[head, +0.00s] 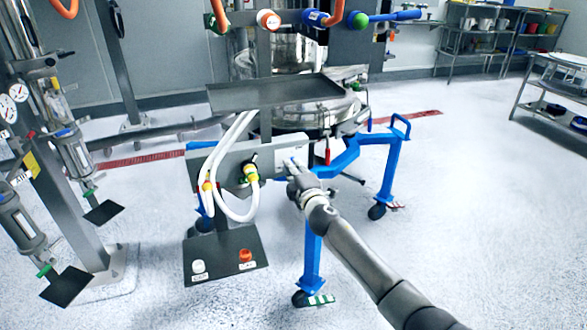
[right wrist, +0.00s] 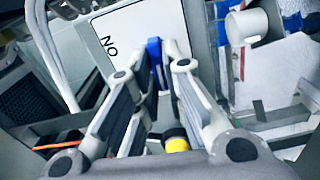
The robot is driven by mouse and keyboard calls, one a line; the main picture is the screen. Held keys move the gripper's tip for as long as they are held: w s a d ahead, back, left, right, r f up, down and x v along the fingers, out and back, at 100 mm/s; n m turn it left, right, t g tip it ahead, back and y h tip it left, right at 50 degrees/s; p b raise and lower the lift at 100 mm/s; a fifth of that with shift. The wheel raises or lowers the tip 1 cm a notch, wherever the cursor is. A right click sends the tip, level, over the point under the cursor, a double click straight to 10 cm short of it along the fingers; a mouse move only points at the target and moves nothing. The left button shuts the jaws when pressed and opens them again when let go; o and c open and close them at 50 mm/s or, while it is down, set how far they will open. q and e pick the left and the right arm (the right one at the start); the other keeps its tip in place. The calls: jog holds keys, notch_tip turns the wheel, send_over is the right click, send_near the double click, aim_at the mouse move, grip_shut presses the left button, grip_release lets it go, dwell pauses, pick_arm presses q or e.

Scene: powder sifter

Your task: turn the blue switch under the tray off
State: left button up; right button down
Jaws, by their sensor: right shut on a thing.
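The grey tray (head: 280,92) sits on the sifter stand, above a long grey control box (head: 222,168). My right gripper (head: 291,166) reaches the right end of this box, below the tray. In the right wrist view, the blue switch (right wrist: 155,52) is an upright blue lever between the fingertips of my right gripper (right wrist: 157,58), which is shut on it. A white label (right wrist: 112,30) beside it carries the word ON, seen rotated. In the head view the gripper mostly hides the switch. My left gripper is not in view.
White hoses (head: 222,150) loop from the box. A lower panel (head: 226,258) with a white and a red button stands at front left. The stand's blue legs (head: 312,260) are close to my right arm.

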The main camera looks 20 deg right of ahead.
jog(key=shift+f+n, duration=0.15)
jog(key=shift+n, duration=0.45)
jog(key=c, duration=1.5)
grip_release()
jog(key=shift+s+d, duration=0.2)
jog(key=shift+s, duration=5.8)
